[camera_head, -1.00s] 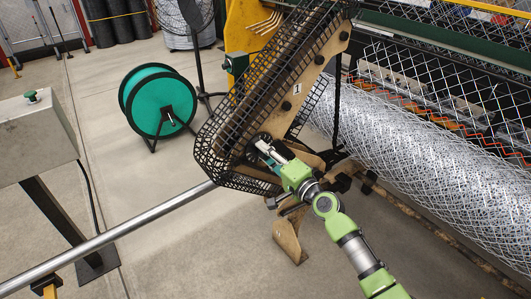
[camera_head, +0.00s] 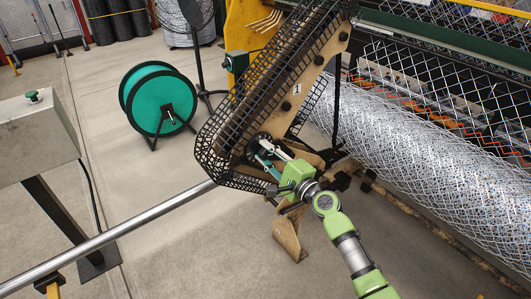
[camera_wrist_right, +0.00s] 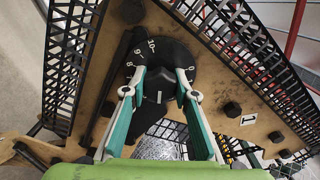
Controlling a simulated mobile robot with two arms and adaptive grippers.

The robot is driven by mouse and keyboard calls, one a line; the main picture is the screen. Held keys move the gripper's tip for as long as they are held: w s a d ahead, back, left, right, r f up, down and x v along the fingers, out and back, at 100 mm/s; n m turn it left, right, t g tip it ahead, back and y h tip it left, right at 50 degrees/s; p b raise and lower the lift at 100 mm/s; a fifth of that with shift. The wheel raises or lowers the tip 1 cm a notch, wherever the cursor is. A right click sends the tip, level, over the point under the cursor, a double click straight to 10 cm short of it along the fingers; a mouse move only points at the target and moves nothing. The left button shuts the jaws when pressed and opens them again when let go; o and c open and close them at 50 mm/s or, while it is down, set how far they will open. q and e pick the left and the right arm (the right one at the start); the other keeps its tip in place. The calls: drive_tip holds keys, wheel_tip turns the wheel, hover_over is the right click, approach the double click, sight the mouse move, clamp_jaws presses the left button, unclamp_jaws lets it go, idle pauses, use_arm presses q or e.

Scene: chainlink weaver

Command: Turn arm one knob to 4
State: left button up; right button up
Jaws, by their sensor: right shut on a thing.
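The arm one knob (camera_wrist_right: 158,84) is dark and sits on a black dial (camera_wrist_right: 165,50) on the tan arm plate marked 1. White figures 8, 9, 10 and 0 show around the dial's upper part; the other figures are hidden. A small pale mark shows on the knob's lower part, but I cannot tell what setting it reads. My right gripper (camera_wrist_right: 160,77) is shut on the knob, one teal-padded finger on each side. In the head view my right gripper (camera_head: 264,152) is at the arm's lower end. My left gripper is not in view.
A black mesh guard (camera_head: 225,135) runs along the arm, close to the gripper. A steel pipe (camera_head: 130,230) crosses at lower left. A teal reel (camera_head: 158,100) stands behind on open floor. A wire mesh roll (camera_head: 440,165) lies to the right.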

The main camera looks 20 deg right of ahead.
idle(0.3)
drive_tip(key=o, duration=1.1)
drive_tip(key=v, duration=1.2)
